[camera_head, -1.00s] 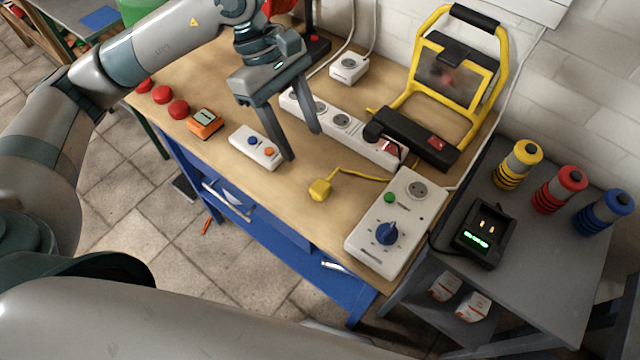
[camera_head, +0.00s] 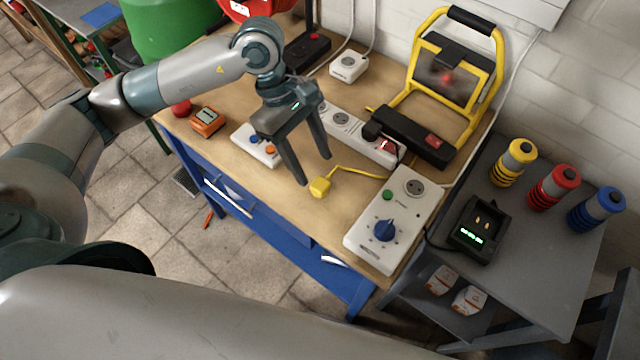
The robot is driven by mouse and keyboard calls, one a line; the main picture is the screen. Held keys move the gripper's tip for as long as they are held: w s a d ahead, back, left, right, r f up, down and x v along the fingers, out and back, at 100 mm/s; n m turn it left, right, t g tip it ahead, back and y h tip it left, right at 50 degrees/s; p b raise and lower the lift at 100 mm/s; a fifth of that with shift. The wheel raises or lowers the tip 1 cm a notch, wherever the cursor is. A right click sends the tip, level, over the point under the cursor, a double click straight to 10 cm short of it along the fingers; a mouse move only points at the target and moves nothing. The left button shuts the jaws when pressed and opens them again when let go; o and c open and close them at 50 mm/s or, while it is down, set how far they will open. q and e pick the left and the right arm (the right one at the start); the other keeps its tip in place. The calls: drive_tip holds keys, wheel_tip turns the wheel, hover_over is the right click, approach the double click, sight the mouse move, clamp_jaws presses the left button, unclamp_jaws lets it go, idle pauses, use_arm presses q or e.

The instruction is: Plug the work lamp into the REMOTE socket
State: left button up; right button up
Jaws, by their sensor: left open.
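The work lamp (camera_head: 455,75) with its yellow frame stands at the back right of the bench. A yellow plug (camera_head: 320,187) on a yellow cable lies on the wood in front of it. My left gripper (camera_head: 315,170) is open and empty, pointing down just behind and above the yellow plug; contact is not visible. A white box (camera_head: 388,225) with a socket, green button and blue dial lies at the front right. A white single socket (camera_head: 348,65) sits at the back, and a white power strip (camera_head: 342,118) lies mid-bench. No REMOTE label is readable. My right gripper is not visible.
A white remote (camera_head: 245,142) with blue and orange buttons lies partly behind my gripper. An orange meter (camera_head: 207,121) is left of it. A grey cart (camera_head: 545,235) at the right holds a black charger (camera_head: 476,230) and coloured cylinders. Bare wood surrounds the yellow plug.

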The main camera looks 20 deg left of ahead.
sight(319, 184)
use_arm(q)
drive_tip(key=shift+s+d+f+p, duration=0.15)
drive_tip(key=shift+s+f+p, duration=0.05)
drive_tip(key=shift+f+p, duration=0.3)
drive_tip(key=p+x, duration=0.1)
drive_tip(key=x, duration=0.2)
drive_tip(key=shift+s+p, duration=0.1)
drive_tip(key=shift+p, duration=0.25)
drive_tip(key=shift+f, duration=0.4)
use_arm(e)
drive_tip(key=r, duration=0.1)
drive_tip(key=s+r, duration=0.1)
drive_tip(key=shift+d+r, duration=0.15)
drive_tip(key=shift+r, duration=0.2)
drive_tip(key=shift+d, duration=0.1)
use_arm(q)
drive_tip(key=c, duration=1.1)
